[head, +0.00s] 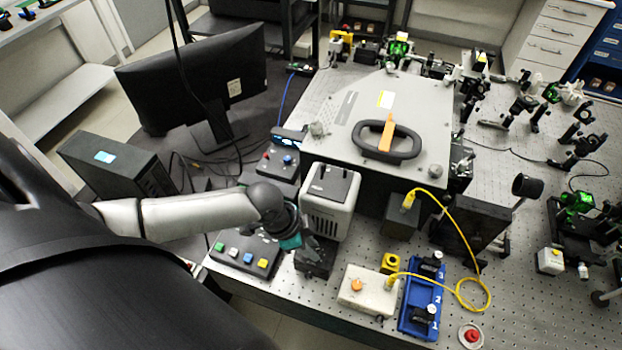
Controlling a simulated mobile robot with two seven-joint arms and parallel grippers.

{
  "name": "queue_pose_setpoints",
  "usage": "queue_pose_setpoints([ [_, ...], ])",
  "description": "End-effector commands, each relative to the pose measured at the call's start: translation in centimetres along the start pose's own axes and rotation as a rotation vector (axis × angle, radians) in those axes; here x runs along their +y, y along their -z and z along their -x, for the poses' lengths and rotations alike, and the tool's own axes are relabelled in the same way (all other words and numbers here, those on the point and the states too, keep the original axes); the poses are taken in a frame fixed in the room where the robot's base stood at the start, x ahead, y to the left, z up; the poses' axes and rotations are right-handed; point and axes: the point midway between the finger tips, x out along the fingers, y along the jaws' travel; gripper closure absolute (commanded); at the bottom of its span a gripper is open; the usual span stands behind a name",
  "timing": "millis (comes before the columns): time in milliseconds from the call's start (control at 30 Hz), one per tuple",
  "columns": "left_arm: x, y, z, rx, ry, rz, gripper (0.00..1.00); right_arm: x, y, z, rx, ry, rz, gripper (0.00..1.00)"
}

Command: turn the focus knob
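My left arm comes in from the left, and its gripper (309,243) is at the front of the bench, low beside the white vented box (329,200). The gripper points right, toward a small dark block (316,258) in front of that box. I cannot make out the focus knob; the wrist and gripper cover part of this area. The fingertips are small and dark against the block, so I cannot tell whether they are open, shut or touching anything. My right gripper is not in view.
A button panel (232,259) lies left of the gripper. To the right are a white box with an orange knob (356,286), a blue tray (409,316) and a yellow cable (462,235). A large grey housing (428,100) stands behind.

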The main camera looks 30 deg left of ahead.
Motion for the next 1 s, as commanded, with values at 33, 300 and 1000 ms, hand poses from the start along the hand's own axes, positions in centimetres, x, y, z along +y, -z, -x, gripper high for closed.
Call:
queue_pose_setpoints([
  [33, -0.1, 0.1, 0.0, 0.002, 0.002, 0.0, 0.68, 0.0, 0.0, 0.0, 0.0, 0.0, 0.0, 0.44],
  [300, 0.0, 0.1, 0.0, 0.001, 0.001, 0.001, 0.44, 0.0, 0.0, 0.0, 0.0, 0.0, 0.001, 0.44],
  [1000, -0.1, -0.1, 6.5, -0.002, 0.003, -0.003, 0.44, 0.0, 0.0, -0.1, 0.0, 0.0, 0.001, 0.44],
])
